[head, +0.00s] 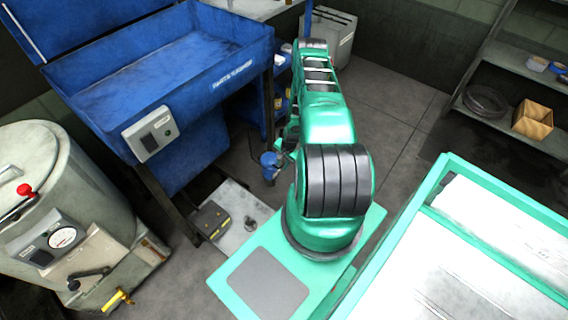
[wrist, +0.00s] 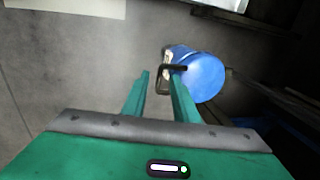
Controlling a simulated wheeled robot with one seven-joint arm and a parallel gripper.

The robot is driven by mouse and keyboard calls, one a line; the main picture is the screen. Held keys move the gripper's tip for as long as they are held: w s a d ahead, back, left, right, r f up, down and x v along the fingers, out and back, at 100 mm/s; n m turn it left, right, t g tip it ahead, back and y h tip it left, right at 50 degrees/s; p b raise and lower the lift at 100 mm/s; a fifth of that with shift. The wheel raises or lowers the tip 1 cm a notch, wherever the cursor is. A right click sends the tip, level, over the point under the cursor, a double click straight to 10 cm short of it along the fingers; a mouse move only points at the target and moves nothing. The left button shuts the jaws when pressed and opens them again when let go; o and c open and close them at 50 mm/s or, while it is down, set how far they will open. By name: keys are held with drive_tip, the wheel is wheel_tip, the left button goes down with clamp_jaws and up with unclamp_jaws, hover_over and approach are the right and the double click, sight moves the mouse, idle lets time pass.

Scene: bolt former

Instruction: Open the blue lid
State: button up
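A round blue thing (wrist: 205,76) shows in the wrist view just beyond and right of my gripper's tips. A dark bent handle or bar (wrist: 174,68) stands at its left side, near my right finger; I cannot tell whether they touch. My gripper (wrist: 159,77) is open, with a gap and nothing visibly held between the fingers. In the head view a small blue container (head: 270,164) is beside my arm, and my fingers cannot be made out. A large blue panel (head: 75,22), apparently a lid, stands raised behind the blue parts washer (head: 185,85).
A grey-green drum (head: 60,190) with a gauge and a red knob stands at left. A teal-framed table (head: 440,175) is at lower right. Shelves (head: 510,60) with a cardboard box (head: 533,119) are at the right. Bare floor (head: 395,105) lies between arm and shelves.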

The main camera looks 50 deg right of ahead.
clamp_jaws()
drive_tip(key=shift+w, duration=0.25)
idle(1.2)
